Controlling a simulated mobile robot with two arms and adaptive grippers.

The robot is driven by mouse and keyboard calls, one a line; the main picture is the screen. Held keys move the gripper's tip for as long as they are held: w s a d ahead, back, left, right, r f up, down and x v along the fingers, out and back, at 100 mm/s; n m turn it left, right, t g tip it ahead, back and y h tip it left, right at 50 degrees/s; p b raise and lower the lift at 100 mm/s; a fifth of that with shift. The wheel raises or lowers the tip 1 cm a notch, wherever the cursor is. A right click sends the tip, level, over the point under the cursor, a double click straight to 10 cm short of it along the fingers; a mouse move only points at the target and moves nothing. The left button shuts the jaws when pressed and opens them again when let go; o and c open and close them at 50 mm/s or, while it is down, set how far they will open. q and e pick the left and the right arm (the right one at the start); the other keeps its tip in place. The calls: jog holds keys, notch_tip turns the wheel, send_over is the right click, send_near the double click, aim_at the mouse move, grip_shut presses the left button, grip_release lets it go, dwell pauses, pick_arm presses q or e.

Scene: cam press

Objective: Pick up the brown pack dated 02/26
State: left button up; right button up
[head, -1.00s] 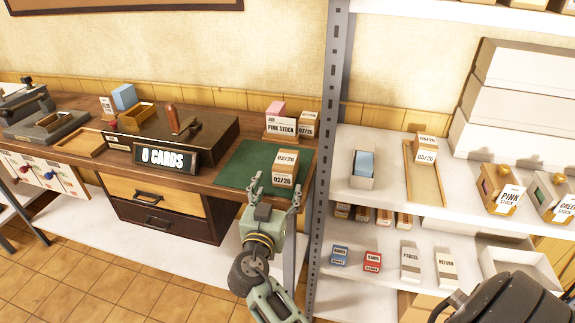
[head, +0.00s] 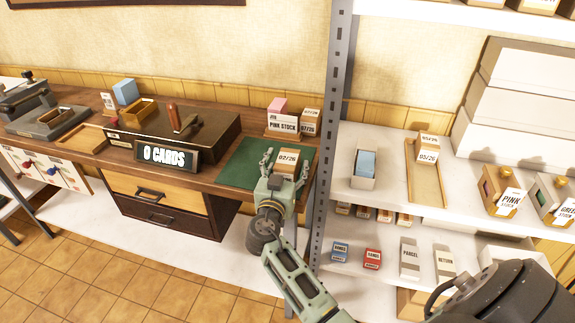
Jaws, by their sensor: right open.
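The brown pack dated 02/26 (head: 288,157) sits on the green mat (head: 238,167) at the right end of the wooden desk. Its top label shows; its front face is hidden behind my right gripper. My right gripper (head: 284,164) is open, with one finger on the left of the pack and one on the right. I cannot tell whether the fingers touch it. My left gripper is not in view.
A pink stock holder (head: 284,122) and a pack dated 07/26 (head: 309,121) stand behind the mat. A metal shelf post (head: 338,110) rises close on the right. A pack dated 05/26 (head: 428,150) is on a wooden tray on the shelf. The mat's left part is clear.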

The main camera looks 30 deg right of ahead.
jog(key=c, duration=1.4)
jog(key=shift+r, duration=0.1)
jog(key=shift+c, duration=0.3)
